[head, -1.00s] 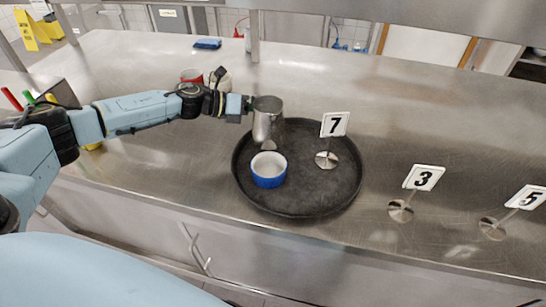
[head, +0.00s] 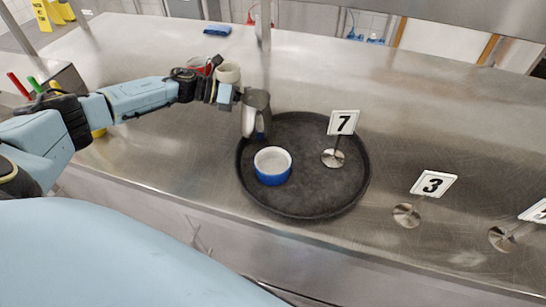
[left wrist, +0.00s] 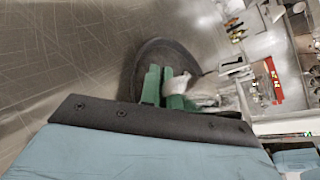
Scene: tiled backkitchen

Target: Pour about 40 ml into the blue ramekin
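The blue ramekin (head: 272,168) stands upright on the left part of a round black tray (head: 310,205). Its inside looks pale, and I cannot tell whether it holds liquid. A grey metal pitcher (head: 262,101) is at my left gripper (head: 240,98), above the tray's upper-left edge and just behind the ramekin. The pitcher looks tilted, with a whitish patch on its left side. In the left wrist view, the green fingers (left wrist: 164,86) are close around a pale, shiny part of the pitcher (left wrist: 178,84). No stream is visible. My right gripper is out of view.
A number 7 stand (head: 334,157) is on the tray, right of the ramekin. A number 3 stand (head: 407,215) and another stand (head: 502,239) are to the right. A white cup (head: 228,73) and red can (head: 199,66) are behind my left wrist.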

